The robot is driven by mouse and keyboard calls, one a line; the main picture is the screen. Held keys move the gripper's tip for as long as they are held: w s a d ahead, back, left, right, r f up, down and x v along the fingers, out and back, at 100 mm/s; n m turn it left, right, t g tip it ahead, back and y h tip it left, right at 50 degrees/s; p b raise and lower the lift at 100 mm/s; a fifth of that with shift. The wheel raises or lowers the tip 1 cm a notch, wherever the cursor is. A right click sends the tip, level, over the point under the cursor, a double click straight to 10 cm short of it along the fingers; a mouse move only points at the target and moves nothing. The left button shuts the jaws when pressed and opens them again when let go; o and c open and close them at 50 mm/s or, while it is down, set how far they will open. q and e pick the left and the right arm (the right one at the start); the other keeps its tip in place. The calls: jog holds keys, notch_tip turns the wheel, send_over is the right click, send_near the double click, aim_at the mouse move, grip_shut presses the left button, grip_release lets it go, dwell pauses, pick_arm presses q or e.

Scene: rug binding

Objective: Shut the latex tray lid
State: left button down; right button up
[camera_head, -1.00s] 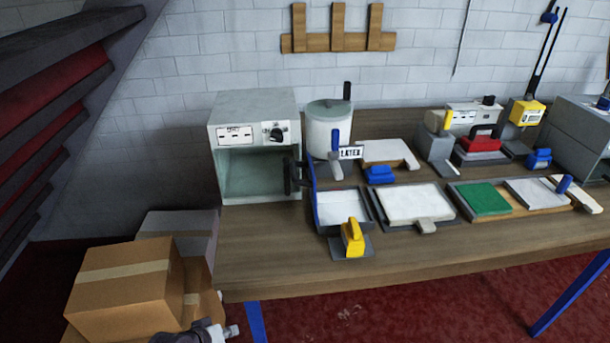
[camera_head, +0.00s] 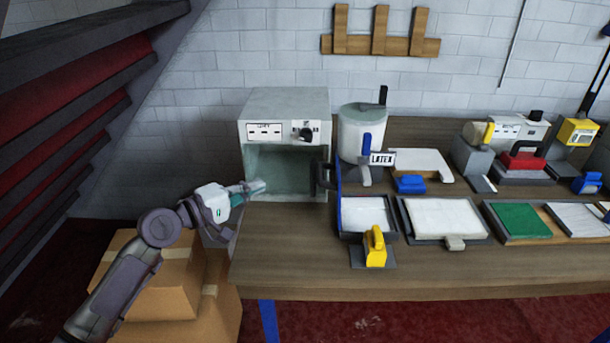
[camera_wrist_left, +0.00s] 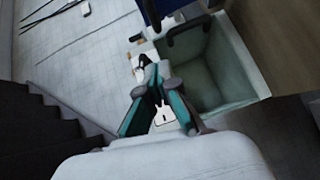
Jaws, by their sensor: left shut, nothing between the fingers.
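The latex tray (camera_head: 369,234) lies on the bench below a pot with a LATEX label. A thin blue panel (camera_head: 339,190) stands upright along its left side, seen almost edge-on; it looks like the raised lid. My left gripper (camera_head: 258,188) is shut and empty, at the left part of the open metal box, left of the tray and apart from it. In the left wrist view the fingers (camera_wrist_left: 155,82) point toward the box's side. My right gripper is not in view.
The open metal box (camera_head: 284,102) with a dark handle (camera_head: 324,176) stands between my left gripper and the tray. A yellow-handled tool (camera_head: 375,247) is at the tray's front. Cardboard boxes (camera_head: 175,290) are below left.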

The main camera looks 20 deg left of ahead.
pick_arm(q)
jog(key=p, duration=0.3)
send_near(317, 167)
jog(key=w, duration=0.3)
jog(key=shift+w+d+f+p, duration=0.1)
jog(key=shift+w+d+p, duration=0.2)
jog(key=shift+d, duration=0.3)
jog(key=shift+w+d+f+p, duration=0.15)
jog(key=shift+w+d+p, duration=0.15)
jog(key=shift+d, duration=0.25)
jog(key=shift+w+d+f, duration=0.1)
jog(key=shift+d+f, duration=0.05)
jog(key=shift+d, duration=0.3)
